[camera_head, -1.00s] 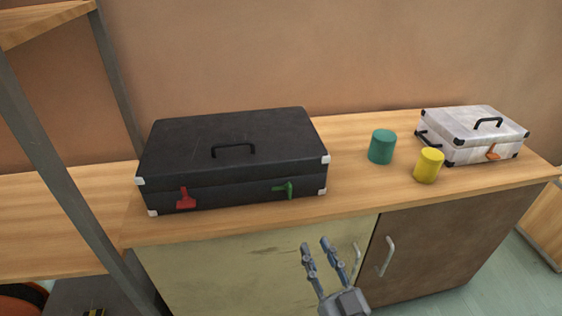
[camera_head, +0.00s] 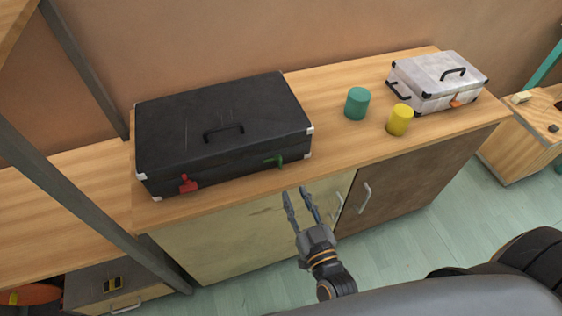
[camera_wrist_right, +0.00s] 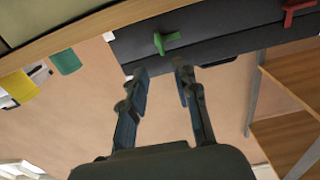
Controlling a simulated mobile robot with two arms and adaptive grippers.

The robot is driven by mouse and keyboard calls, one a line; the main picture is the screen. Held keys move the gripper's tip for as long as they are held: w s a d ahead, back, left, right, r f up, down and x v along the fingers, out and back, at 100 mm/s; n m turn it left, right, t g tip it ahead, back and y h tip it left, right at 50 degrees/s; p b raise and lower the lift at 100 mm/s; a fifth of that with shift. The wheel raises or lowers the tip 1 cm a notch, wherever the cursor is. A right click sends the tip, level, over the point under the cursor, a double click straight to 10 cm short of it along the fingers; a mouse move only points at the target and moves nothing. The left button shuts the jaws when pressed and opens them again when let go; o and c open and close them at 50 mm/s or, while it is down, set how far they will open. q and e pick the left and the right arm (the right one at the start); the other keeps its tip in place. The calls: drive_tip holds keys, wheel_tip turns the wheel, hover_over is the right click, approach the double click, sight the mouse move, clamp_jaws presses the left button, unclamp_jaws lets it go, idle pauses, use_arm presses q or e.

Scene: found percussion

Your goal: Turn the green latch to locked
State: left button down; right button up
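The green latch (camera_head: 274,161) is on the front of the black case (camera_head: 222,122), near its right end. A red latch (camera_head: 188,183) sits on the same front, near the left end. My right gripper (camera_head: 299,192) is in front of the counter, below and a little right of the green latch, and apart from it. Its two fingers are spread with nothing between them. In the right wrist view the green latch (camera_wrist_right: 165,42) appears beyond the open fingers (camera_wrist_right: 160,72), and the red latch (camera_wrist_right: 298,10) is at the upper right. My left gripper is not in view.
A teal cylinder (camera_head: 357,103) and a yellow cylinder (camera_head: 399,120) stand on the counter (camera_head: 335,144) right of the case. A white case (camera_head: 438,80) with an orange latch is farther right. A grey shelf post (camera_head: 85,205) rises at the left.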

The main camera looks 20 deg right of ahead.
sight(281, 164)
drive_tip(key=w, duration=1)
drive_tip(key=shift+w+a, duration=0.15)
drive_tip(key=shift+w, duration=0.15)
clamp_jaws()
